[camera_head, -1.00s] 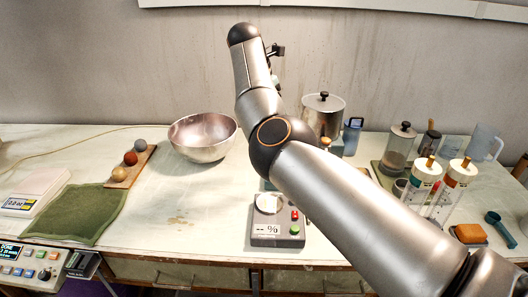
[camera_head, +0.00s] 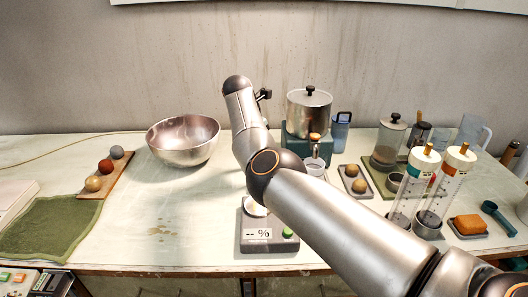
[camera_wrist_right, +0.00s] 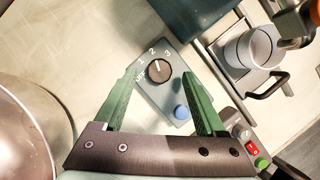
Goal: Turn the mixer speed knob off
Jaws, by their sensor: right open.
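The speed knob (camera_wrist_right: 159,69) is a dark round dial on a grey-blue panel (camera_wrist_right: 160,92), with OFF, 1, 2 and 3 marked around it. Its white pointer line is toward the 2 and 3 side, not at OFF. A blue button (camera_wrist_right: 181,112) is on the same panel. My right gripper (camera_wrist_right: 158,76) is open, its green fingers apart with the knob between and beyond their tips in the picture; I cannot tell whether they touch it. In the head view my right arm hides the knob and the gripper. My left gripper is out of view.
A steel bowl (camera_head: 183,140) stands left of my arm. A lidded steel pot (camera_head: 309,112) on a teal base (camera_head: 318,150) is behind it. Tall dispensers (camera_head: 408,188) stand at right.

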